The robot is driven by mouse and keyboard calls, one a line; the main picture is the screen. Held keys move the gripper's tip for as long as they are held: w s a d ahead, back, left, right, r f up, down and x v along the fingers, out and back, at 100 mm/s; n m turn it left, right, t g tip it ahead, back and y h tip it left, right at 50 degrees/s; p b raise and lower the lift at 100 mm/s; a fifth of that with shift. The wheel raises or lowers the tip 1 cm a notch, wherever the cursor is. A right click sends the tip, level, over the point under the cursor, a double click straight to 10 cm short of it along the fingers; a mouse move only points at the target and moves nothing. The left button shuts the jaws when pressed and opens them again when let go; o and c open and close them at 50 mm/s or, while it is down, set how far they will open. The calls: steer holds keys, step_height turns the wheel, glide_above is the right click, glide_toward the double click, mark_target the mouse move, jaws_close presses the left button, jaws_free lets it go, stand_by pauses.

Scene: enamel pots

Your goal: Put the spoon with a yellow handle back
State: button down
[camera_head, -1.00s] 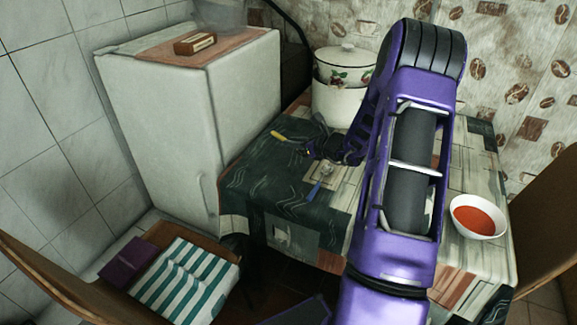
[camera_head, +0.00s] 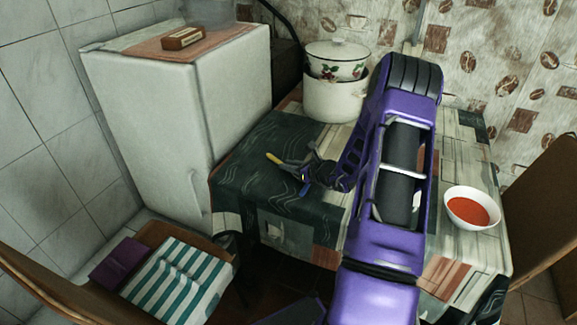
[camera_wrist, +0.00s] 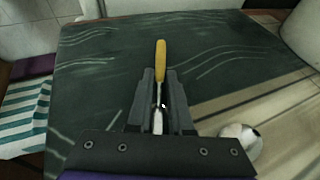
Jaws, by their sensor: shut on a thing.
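The spoon with a yellow handle (camera_head: 273,158) is over the left part of the table; its yellow handle (camera_wrist: 160,60) points away from me in the wrist view. My gripper (camera_wrist: 159,85) is shut on its metal part, with the handle sticking out past the fingertips. In the head view my gripper (camera_head: 306,172) is low over the dark cloth; I cannot tell whether the spoon still touches it. A blue-handled utensil (camera_head: 305,187) lies just below my gripper, its upper part hidden.
A white pot (camera_head: 337,98) with a flowered pot on top stands at the back of the table. A bowl of red soup (camera_head: 470,208) is at the right. A shiny rounded metal thing (camera_wrist: 240,140) lies right of my gripper. A white fridge (camera_head: 175,120) borders the table's left.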

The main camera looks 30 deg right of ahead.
steer(key=shift+f, duration=0.1)
steer(key=shift+f, duration=0.15)
steer(key=c, duration=0.8)
jaws_free()
steer(key=shift+s+r, duration=0.1)
steer(key=shift+r, duration=0.3)
steer(key=p+v, duration=0.1)
steer(key=v, duration=1)
steer(key=shift+s+d+r, duration=0.1)
steer(key=shift+s+r, duration=0.05)
steer(key=shift+s, duration=0.15)
